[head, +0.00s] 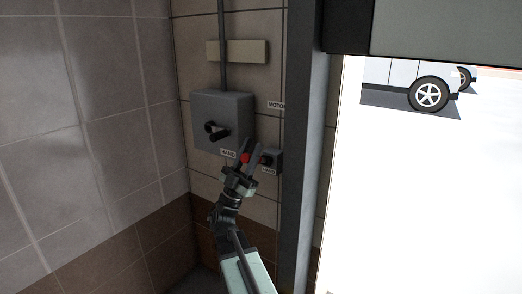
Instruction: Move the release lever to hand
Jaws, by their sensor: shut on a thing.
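A red knob (244,158), which looks like the grip of the release lever, sits between the fingers of my gripper (252,150). My gripper is shut on it. A small dark box (275,160) is on the wall just right of the fingers. The lever's shaft between knob and box is mostly hidden by the fingers. A HAND label (228,154) is just left of the knob. A MOTOR label (276,105) is higher up, above the small box.
A grey box (236,108) with a black crank handle (217,134) is on the tiled wall, up and left of my gripper. A beige plate (237,51) is above it. A dark post (302,150) stands at the right, beside a bright opening with a car (410,83) outside.

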